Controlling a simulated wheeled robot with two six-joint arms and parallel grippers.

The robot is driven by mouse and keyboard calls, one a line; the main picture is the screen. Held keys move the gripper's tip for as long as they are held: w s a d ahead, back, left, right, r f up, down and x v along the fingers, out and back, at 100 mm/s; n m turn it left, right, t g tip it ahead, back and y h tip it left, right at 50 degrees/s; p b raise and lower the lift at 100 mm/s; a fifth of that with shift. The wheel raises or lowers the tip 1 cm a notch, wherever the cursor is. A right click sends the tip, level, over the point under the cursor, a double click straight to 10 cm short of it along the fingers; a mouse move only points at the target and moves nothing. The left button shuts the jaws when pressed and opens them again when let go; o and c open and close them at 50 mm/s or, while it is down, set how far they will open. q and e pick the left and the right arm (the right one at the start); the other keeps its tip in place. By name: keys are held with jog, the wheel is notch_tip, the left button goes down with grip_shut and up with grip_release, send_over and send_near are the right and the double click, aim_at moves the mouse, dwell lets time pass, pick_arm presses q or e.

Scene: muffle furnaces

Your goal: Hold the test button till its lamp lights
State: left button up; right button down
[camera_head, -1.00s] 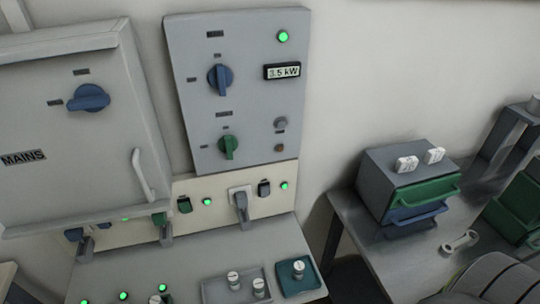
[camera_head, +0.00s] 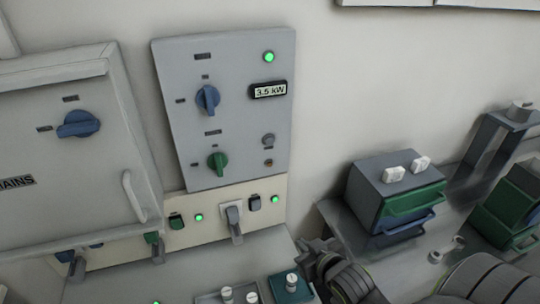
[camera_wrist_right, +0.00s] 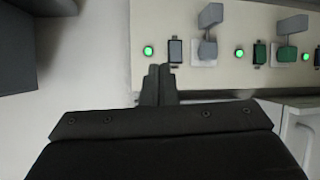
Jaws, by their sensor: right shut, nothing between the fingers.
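A grey wall panel (camera_head: 228,112) holds a round grey button (camera_head: 268,139) with a small brownish, unlit lamp (camera_head: 268,162) below it. I take this as the test button and its lamp; their labels are too small to read. My right gripper (camera_head: 313,246) is at the bottom, below and right of the panel, apart from it. In the right wrist view its fingers (camera_wrist_right: 158,72) are shut and empty, in front of the lower socket strip (camera_wrist_right: 160,20), which appears upside down. The button is not in that view. My left gripper is not in view.
The panel also has a lit green lamp (camera_head: 268,57), a 3.5 kW display (camera_head: 268,89), a blue knob (camera_head: 208,98) and a green knob (camera_head: 217,163). A MAINS cabinet (camera_head: 75,170) stands left. A drawer box (camera_head: 370,190) stands on the right bench.

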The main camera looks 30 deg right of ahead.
jog(key=w+r+n+t+y, duration=0.2)
jog(key=r+t, duration=0.4)
jog(key=r, duration=0.3)
jog(key=w+r+n+t+y, duration=0.2)
jog(key=w+r+t+y, duration=0.3)
jog(key=r+y, duration=0.2)
jog(key=shift+w+r+t, duration=0.15)
jog(key=shift+r+t, duration=0.25)
jog(key=shift+r, duration=0.8)
jog(key=b, duration=0.3)
send_near(269, 140)
notch_tip(269, 140, up, 4)
jog(key=w+a, duration=0.2)
jog(key=a, duration=0.1)
jog(key=shift+w+d+r, duration=0.1)
jog(key=shift+w+d, duration=0.1)
jog(key=shift+w, duration=0.5)
jog(key=shift+w+d+b, duration=0.1)
jog(key=shift+w+b, duration=0.3)
jog(key=shift+b, duration=0.05)
